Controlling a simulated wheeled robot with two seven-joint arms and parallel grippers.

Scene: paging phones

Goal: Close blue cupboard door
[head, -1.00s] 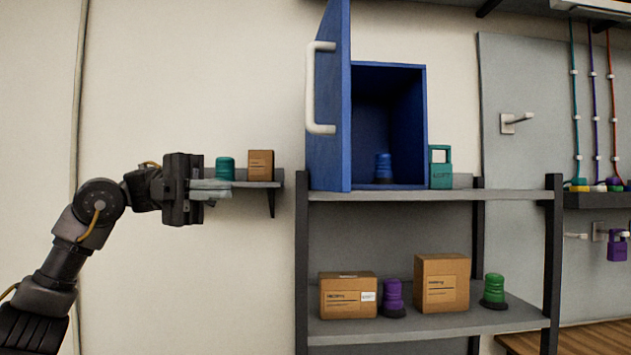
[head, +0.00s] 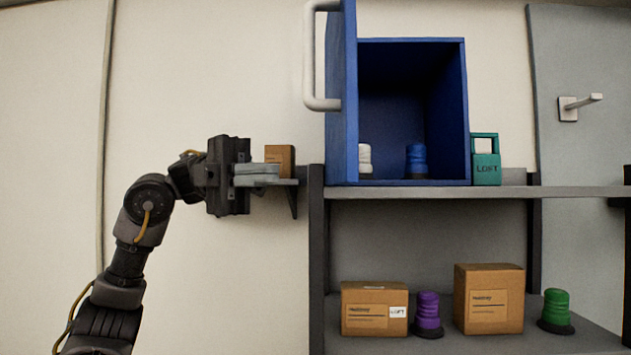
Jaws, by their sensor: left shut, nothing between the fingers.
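The blue cupboard (head: 468,110) stands on the upper shelf with its front open. Its blue door (head: 342,95) is swung out on the left side, nearly edge-on to me. The white door handle (head: 310,60) is on the door's left face. A blue pager-like object (head: 416,160) and a white one (head: 365,160) stand inside, the white one partly hidden by the door. My left gripper (head: 278,174) is shut and empty, left of the door and below the handle, not touching either. My right gripper is out of view.
A small wall shelf (head: 288,184) with a small brown box (head: 280,158) is behind my left gripper. A teal tag-like block (head: 486,163) stands right of the cupboard. The lower shelf (head: 450,343) holds boxes and purple and green objects.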

